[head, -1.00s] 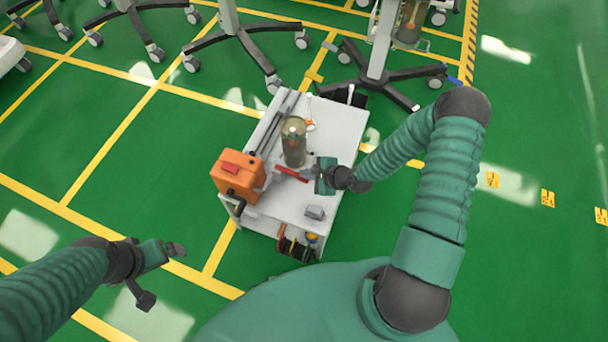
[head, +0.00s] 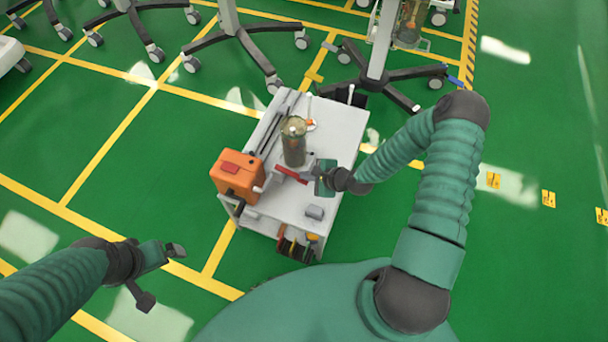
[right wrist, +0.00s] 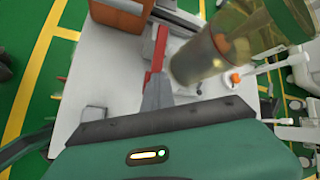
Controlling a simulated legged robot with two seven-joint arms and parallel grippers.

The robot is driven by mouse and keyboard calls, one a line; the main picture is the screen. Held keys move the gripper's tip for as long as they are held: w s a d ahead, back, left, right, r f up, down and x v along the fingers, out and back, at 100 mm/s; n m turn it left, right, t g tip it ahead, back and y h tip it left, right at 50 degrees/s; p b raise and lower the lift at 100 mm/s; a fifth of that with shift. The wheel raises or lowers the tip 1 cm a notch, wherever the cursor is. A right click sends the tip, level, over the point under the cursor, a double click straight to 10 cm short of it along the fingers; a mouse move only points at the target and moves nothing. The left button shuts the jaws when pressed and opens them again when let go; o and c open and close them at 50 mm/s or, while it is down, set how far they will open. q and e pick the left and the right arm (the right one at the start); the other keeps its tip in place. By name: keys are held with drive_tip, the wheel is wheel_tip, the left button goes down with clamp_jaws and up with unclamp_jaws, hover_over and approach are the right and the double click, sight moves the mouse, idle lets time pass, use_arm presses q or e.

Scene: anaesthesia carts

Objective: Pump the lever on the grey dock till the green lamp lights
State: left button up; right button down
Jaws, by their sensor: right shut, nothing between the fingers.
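A clear, amber-tinted canister (head: 293,142) stands on the pale cart top; it also shows tilted in the right wrist view (right wrist: 200,60). A red lever (head: 290,174) sticks out beside its foot towards my right gripper (head: 313,180). In the right wrist view the shut fingers (right wrist: 156,80) point along the red lever (right wrist: 156,50), close to its end. I cannot tell whether they touch it. The grey dock is not clearly distinguishable around the canister's foot, and I see no lit green lamp there. My left gripper (head: 160,275) hangs empty over the floor, its fingers spread.
An orange box (head: 237,175) stands at the cart's left edge. A small grey block (head: 315,212) lies near the front of the cart top (head: 285,208). Wheeled stand bases (head: 375,80) stand behind the cart.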

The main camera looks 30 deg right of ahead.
drive_tip(key=shift+f, duration=0.5)
drive_tip(key=shift+r, duration=0.1)
idle(0.7)
drive_tip(key=shift+r+p, duration=2)
drive_tip(key=shift+r, duration=0.05)
wheel_tip(320, 180, up, 5)
drive_tip(key=p, duration=0.5)
